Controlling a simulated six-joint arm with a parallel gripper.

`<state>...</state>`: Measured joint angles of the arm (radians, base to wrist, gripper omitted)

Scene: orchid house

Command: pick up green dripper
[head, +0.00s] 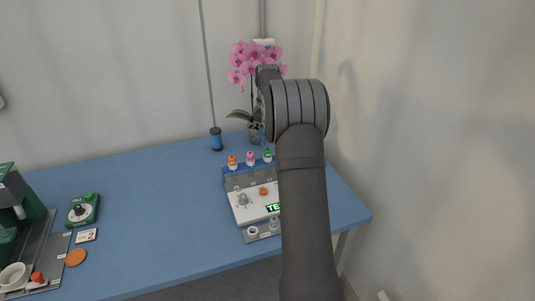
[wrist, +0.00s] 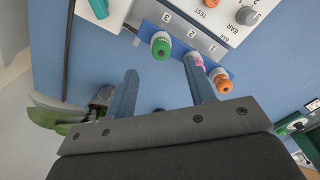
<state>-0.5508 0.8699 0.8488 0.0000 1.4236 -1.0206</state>
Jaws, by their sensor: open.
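The green dripper (head: 267,155) stands in the rack at the back of the white test unit, at the right end of a row with a pink and an orange dripper. In the wrist view the green dripper (wrist: 160,47) shows just beyond and between my fingertips, not touched as far as I can see. My gripper (wrist: 162,68) is open and empty. In the head view my gripper is mostly hidden behind my arm, high over the back of the table.
The pink dripper (wrist: 198,62) is partly hidden by my right finger, with the orange dripper (wrist: 221,82) beyond it. A potted orchid (head: 254,131) stands behind the rack. The table's middle (head: 160,200) is clear.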

